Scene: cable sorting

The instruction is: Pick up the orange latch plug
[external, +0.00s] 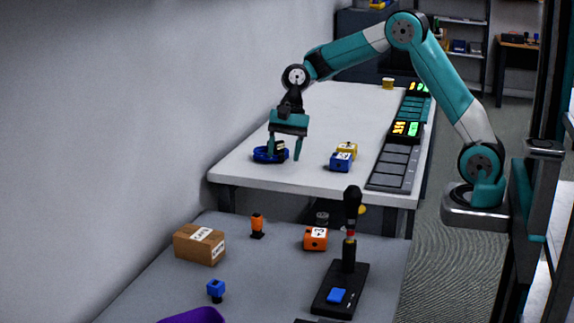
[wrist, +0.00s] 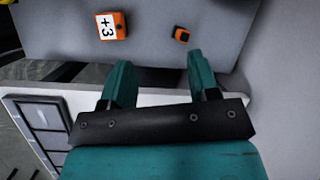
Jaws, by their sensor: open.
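The orange latch plug (external: 257,220) stands upright on the near grey table, with a black lower part. It also shows in the wrist view (wrist: 182,34), small, beyond my right-hand finger. My gripper (external: 284,154) is open and points down above the front left part of the white table. It is apart from the plug, which is lower and nearer the external camera. In the wrist view both fingers of my gripper (wrist: 160,68) are spread with nothing between them.
An orange box marked +3 (external: 315,239), a cardboard box (external: 199,245) and a small blue plug (external: 216,288) share the grey table. A black post stand (external: 340,289) is at right. A blue round item (external: 262,157) lies by my gripper, blue box (external: 341,162) to its right.

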